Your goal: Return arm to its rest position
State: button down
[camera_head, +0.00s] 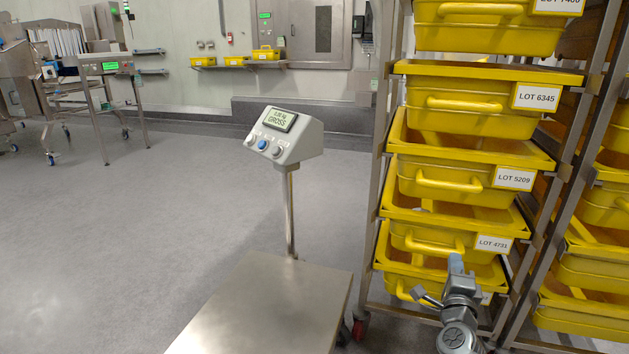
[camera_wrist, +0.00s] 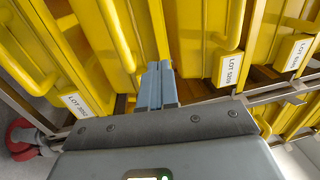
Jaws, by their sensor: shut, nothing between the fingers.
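My gripper (camera_head: 455,264) is at the lower right in the head view, in front of the lower yellow bins of the rack. Whether the fingertips touch a bin cannot be told.
A metal rack (camera_head: 374,200) of stacked yellow bins, such as the LOT 6345 bin (camera_head: 470,107), fills the right side. A platform scale (camera_head: 265,305) with a grey display head (camera_head: 285,135) stands left of it. The grey floor (camera_head: 150,220) at left is clear.

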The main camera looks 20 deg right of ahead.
jog(key=s+a+f+n+y, duration=0.2)
jog(key=s+a+n, duration=0.35)
jog(key=s, duration=0.45)
jog(key=s+a+f+n+y, duration=0.2)
jog(key=s+a+n+y, duration=0.15)
jog(key=s+a, duration=0.45)
jog(key=s+a+f+n+y, duration=0.1)
jog(key=s+a+n, duration=0.4)
jog(key=s, duration=0.7)
jog(key=s+a+r+n+y, duration=0.1)
jog(key=s+a+r+n, duration=0.15)
jog(key=s, duration=0.35)
jog(key=s+a+r+n+y, duration=0.2)
jog(key=s+n, duration=0.2)
jog(key=s, duration=0.1)
jog(key=s+a+r+n+g+y, duration=0.1)
jog(key=s+a+r+n+y, duration=0.15)
jog(key=s+r+n, duration=0.4)
notch_tip(320, 180, up, 26)
jog(key=s+m+h+p, duration=0.1)
jog(key=m+p, duration=0.1)
jog(key=p, duration=2.3)
jog(key=shift+a+r, duration=0.2)
jog(key=shift+a, duration=0.2)
